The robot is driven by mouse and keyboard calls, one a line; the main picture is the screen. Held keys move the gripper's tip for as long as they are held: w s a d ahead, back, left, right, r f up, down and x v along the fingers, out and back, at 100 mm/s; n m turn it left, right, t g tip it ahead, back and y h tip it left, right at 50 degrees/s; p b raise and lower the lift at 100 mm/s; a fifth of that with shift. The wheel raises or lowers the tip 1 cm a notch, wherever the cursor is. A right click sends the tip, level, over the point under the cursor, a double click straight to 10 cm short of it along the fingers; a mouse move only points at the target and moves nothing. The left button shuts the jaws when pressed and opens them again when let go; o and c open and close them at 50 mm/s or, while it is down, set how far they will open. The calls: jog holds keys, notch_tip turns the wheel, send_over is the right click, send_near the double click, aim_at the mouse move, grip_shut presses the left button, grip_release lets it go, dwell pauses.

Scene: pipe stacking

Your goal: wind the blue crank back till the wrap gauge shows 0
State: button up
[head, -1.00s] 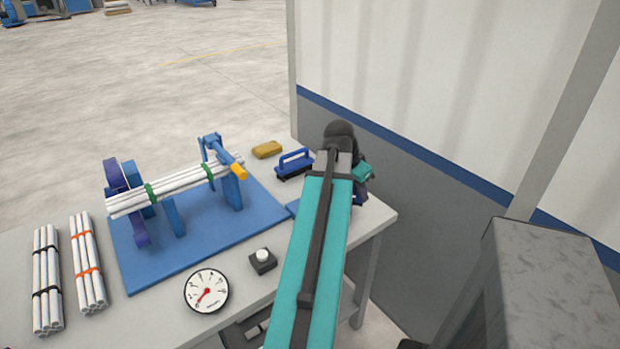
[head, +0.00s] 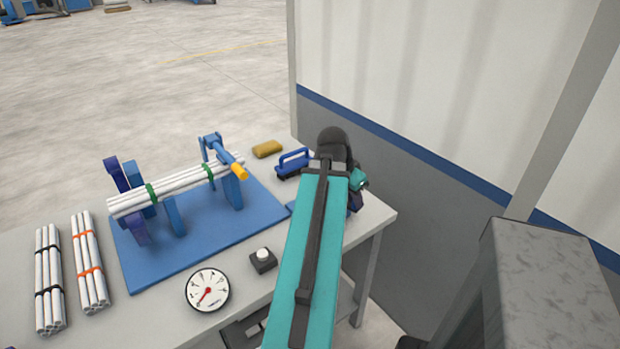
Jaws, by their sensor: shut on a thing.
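The wrap gauge (head: 208,291) is a round white dial at the table's front. Its red needle points down and left; the numerals are too small to read surely. The blue wrapping stand (head: 175,260) holds a bundle of white pipes (head: 165,192) with green bands.
A blue lever with an orange grip (head: 238,171) crosses the pipes. A blue-handled block (head: 293,162) and a tan block (head: 267,149) lie behind. A black box with a white button (head: 263,258) is beside the gauge. Two banded pipe bundles (head: 49,280) (head: 89,262) lie left.

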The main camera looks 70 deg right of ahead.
jog(key=shift+w+a+f+b, duration=0.15)
jog(key=shift+w+a+b, duration=0.4)
jog(key=shift+b, duration=1.35)
jog(key=shift+s+a, duration=0.1)
jog(key=shift+a, duration=0.1)
jog(key=shift+a+b, duration=0.2)
jog(key=shift+b, duration=0.15)
jog(key=o, duration=1.1)
jog(key=shift+r, duration=0.2)
